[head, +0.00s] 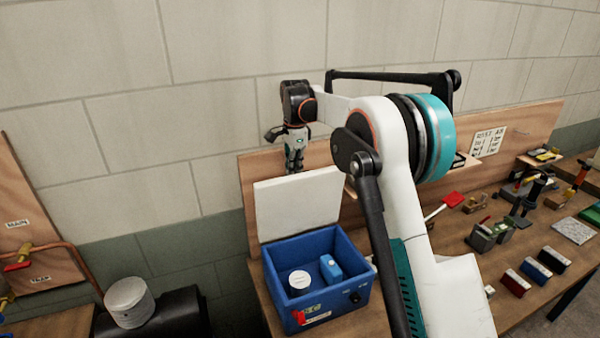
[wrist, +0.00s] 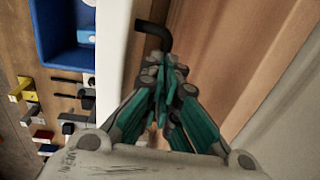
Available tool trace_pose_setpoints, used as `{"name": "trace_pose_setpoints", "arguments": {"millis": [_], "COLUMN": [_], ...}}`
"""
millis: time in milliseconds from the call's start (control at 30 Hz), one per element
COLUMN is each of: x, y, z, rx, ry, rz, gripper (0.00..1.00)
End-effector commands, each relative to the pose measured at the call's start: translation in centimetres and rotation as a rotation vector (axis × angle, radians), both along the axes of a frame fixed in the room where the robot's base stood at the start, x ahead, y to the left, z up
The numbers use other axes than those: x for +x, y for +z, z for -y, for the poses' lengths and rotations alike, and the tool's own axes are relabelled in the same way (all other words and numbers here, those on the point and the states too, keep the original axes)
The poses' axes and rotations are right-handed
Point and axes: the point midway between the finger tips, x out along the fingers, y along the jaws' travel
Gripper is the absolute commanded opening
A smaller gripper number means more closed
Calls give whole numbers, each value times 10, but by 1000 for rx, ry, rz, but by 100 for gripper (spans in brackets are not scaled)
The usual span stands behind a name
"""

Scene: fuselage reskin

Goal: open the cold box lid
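The cold box (head: 318,318) is a blue open-topped box on the wooden bench. Its white lid (head: 298,207) stands upright at the back of the box, so the inside shows. A white round tub (head: 299,281) and a small blue carton (head: 331,267) are inside. My gripper (head: 293,168) is just above the lid's top edge, pointing down. In the wrist view the gripper fingers (wrist: 165,68) come together with nothing seen between them. There, the lid's pale edge (wrist: 115,55) is left of the fingers, and the blue box (wrist: 55,35) is beyond it.
A wooden back panel (head: 258,172) rises behind the lid. A black bent rod (wrist: 153,33) shows near the fingertips. To the right, the bench holds a red-headed tool (head: 453,199), several coloured blocks (head: 536,270) and other tools. A metal canister (head: 129,302) stands at left.

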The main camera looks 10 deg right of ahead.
Motion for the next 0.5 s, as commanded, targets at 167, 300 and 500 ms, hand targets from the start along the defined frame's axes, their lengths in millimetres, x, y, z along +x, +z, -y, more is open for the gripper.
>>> {"name": "trace_pose_setpoints", "arguments": {"millis": [167,300,500], "x": [6,9,9], "y": [-20,-21,-21], "z": [-4,-4,-4], "rx": [0,0,0], "ry": [5,5,5], "rz": [-16,-16,-16], "gripper": [0,0,0]}}
